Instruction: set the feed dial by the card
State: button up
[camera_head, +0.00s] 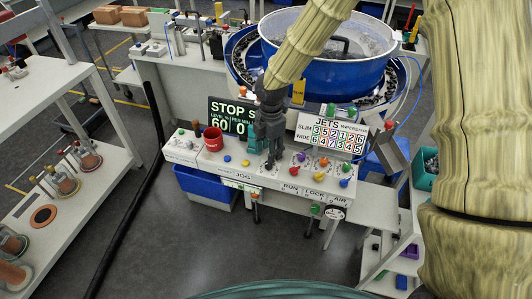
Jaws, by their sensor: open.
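A white card headed JETS (332,132) stands at the back right of the control panel (215,165). It has a SLIM row and a WIDE row of coloured numbers. Several coloured knobs, among them a red one (346,168) and an orange one (319,177), sit on the panel's right part. I cannot tell which is the feed dial. My gripper (271,163) is open, pointing down over the middle of the panel, left of these knobs. Whether it touches anything is unclear. My gripper and arm hide part of the dark display (222,113), which reads STOP, 60 and 0.
A large blue bowl (325,72) stands behind the panel. A blue bin (203,188) sits below. Open floor lies in front; a white shelf (40,100) stands left.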

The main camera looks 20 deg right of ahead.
jog(key=shift+n, duration=0.5)
jog(key=shift+w+d+f+p, duration=0.1)
jog(key=shift+w+f+p, duration=0.35)
jog(key=shift+f, duration=0.95)
jog(key=shift+w+d+f+p, duration=0.15)
jog(key=shift+f+p, duration=0.5)
jog(key=shift+f, duration=0.75)
jog(key=shift+w+d+f+p, duration=0.1)
jog(key=shift+w+f+p, duration=0.35)
jog(key=shift+f, duration=0.95)
jog(key=shift+s, duration=0.15)
grip_shut()
